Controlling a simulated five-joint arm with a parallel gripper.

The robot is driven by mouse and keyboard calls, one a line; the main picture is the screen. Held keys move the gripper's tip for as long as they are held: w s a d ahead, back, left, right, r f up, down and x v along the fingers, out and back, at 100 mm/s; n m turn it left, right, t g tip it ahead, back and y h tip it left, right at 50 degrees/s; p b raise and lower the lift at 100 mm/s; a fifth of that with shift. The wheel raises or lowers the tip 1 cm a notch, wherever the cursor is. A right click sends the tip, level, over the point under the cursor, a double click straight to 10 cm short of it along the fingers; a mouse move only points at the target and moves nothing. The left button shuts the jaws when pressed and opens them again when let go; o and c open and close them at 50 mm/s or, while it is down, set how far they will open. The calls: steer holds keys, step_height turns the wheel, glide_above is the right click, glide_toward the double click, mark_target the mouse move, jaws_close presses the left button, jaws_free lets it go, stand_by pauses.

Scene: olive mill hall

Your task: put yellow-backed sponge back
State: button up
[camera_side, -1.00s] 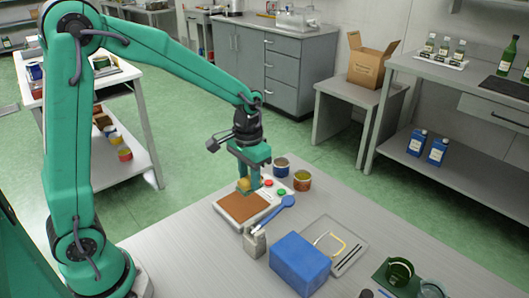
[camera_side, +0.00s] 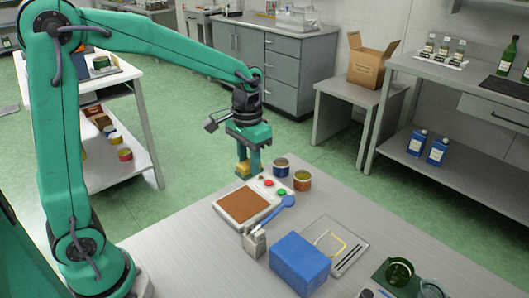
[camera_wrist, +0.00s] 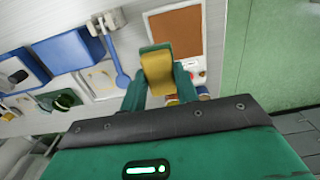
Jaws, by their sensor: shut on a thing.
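My gripper (camera_side: 246,166) is shut on the yellow-backed sponge (camera_side: 240,172). It holds the sponge in the air above the far part of a white device with a brown top (camera_side: 232,209). In the wrist view the sponge (camera_wrist: 157,74) sits between my two green fingers (camera_wrist: 158,88). It shows a tan-yellow face with a darker, greenish end. The brown top (camera_wrist: 178,28) shows just beyond the sponge there, with a gap visible in the side view.
Two small tins (camera_side: 302,181) stand behind the device. A blue spoon (camera_side: 283,205) rests by a small grey holder (camera_side: 254,243). A blue box (camera_side: 299,263) and a clear tray (camera_side: 350,250) are nearer.

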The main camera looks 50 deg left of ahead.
steer(key=w+d, duration=0.3)
steer(key=d, duration=0.5)
steer(key=w+d, duration=0.2)
steer(key=d, duration=0.7)
steer(key=f, duration=0.4)
steer(key=shift+w+f, duration=0.25)
steer(key=shift+f, duration=0.1)
steer(key=shift+a, duration=0.1)
steer(key=w+a+f, duration=0.2)
steer(key=a, duration=0.1)
steer(key=w+a+f, duration=0.2)
steer(key=w+a, duration=0.1)
steer(key=w+a+f, duration=0.2)
steer(key=f, duration=0.1)
steer(key=shift+w+a, duration=0.3)
steer(key=shift+a, duration=0.1)
steer(key=shift+f, duration=2)
